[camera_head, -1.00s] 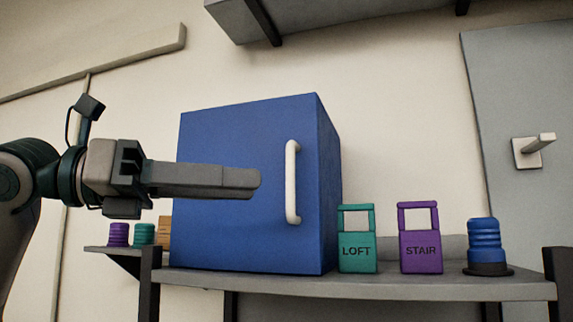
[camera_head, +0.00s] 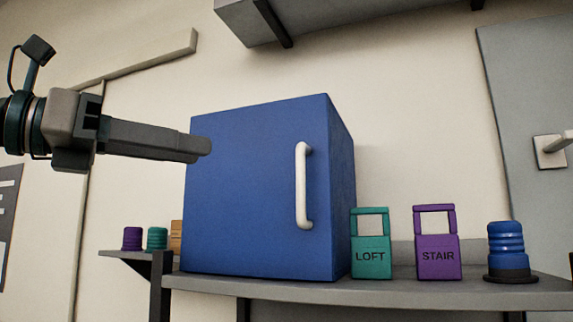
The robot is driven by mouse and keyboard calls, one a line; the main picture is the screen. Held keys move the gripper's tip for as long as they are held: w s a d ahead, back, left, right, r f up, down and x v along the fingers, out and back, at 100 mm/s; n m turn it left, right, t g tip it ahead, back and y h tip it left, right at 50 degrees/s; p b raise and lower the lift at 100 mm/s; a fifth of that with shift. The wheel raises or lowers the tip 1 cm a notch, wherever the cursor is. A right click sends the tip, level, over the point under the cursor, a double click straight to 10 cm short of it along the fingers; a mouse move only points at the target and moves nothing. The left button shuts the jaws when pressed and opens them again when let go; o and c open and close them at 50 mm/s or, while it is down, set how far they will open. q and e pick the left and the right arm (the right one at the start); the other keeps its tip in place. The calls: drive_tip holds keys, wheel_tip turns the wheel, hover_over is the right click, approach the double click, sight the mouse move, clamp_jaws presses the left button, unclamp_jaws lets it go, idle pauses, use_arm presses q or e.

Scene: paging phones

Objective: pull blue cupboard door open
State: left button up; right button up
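The blue cupboard (camera_head: 245,200) stands on a grey shelf, and its door looks closed. A white vertical handle (camera_head: 301,187) is on the right part of its front. My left gripper (camera_head: 205,147) comes in from the left, its fingers in front of the cupboard's upper left edge. It is well left of the handle and apart from it. The fingers are seen side-on and overlap, so I cannot tell whether they are open or shut. Nothing shows at their tips. My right gripper is not in view.
Right of the cupboard on the shelf (camera_head: 400,292) stand a teal LOFT block (camera_head: 370,257), a purple STAIR block (camera_head: 438,258) and a blue ribbed piece (camera_head: 508,250). Small purple (camera_head: 132,238) and teal (camera_head: 157,238) pieces stand at left. A grey box (camera_head: 340,15) hangs above.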

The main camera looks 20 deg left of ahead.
sight(297, 167)
use_arm(q)
drive_tip(key=p+x, duration=0.6)
drive_tip(key=x, duration=0.9)
drive_tip(key=shift+w+d+p, duration=0.15)
drive_tip(key=shift+w+p, duration=0.1)
drive_tip(key=shift+p, duration=0.05)
drive_tip(key=shift+w+d, duration=0.4)
drive_tip(key=shift+w, duration=0.2)
drive_tip(key=shift+f, duration=0.1)
clamp_jaws()
